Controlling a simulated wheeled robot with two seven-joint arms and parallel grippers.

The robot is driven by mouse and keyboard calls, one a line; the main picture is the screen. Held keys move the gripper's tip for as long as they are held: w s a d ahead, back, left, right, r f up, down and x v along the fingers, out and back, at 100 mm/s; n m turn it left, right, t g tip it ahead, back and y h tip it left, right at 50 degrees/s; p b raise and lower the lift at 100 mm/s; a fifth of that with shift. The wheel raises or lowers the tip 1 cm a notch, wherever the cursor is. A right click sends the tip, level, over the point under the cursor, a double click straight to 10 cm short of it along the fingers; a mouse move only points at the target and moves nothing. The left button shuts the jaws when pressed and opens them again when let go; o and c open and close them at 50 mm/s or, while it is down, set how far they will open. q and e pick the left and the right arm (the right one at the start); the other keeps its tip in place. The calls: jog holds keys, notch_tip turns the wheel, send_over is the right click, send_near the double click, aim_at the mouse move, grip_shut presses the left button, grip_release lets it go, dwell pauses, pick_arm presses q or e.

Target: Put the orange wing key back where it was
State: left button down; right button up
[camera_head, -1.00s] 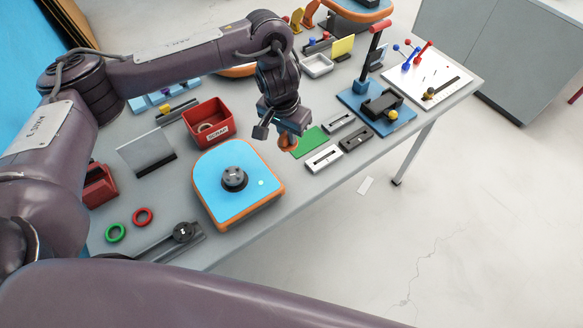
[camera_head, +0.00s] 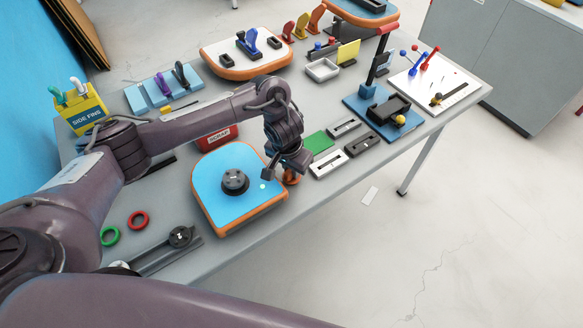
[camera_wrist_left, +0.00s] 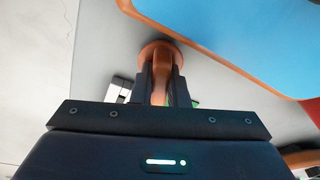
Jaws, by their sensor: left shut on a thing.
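The orange wing key (camera_head: 291,178) is in my left gripper (camera_head: 288,171), just off the right edge of the blue board with the orange rim (camera_head: 215,173). In the left wrist view, the fingers (camera_wrist_left: 161,85) are shut on the key's stem, and its round orange end (camera_wrist_left: 160,48) shows beyond them. Whether the key touches the table is hard to tell. A dark round valve (camera_head: 235,182) sits on the board, with a small pale dot (camera_head: 263,186) to its right. My right gripper is out of view.
A green pad (camera_head: 318,142) and grey slotted blocks (camera_head: 329,163) lie right of the gripper. A red scrap bin (camera_head: 217,138) stands behind the board, partly hidden by my arm. Green and red rings (camera_head: 138,220) lie front left. The table's front edge is close.

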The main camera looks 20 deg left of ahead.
aim_at(288, 172)
pick_arm(q)
jog(key=shift+f, duration=0.1)
jog(key=c, duration=1.4)
grip_release()
jog(key=shift+r, duration=0.3)
notch_tip(288, 172, up, 12)
jog(key=s+p, duration=0.2)
jog(key=p, duration=0.2)
jog(key=shift+a+f, duration=0.2)
jog(key=shift+f, duration=0.05)
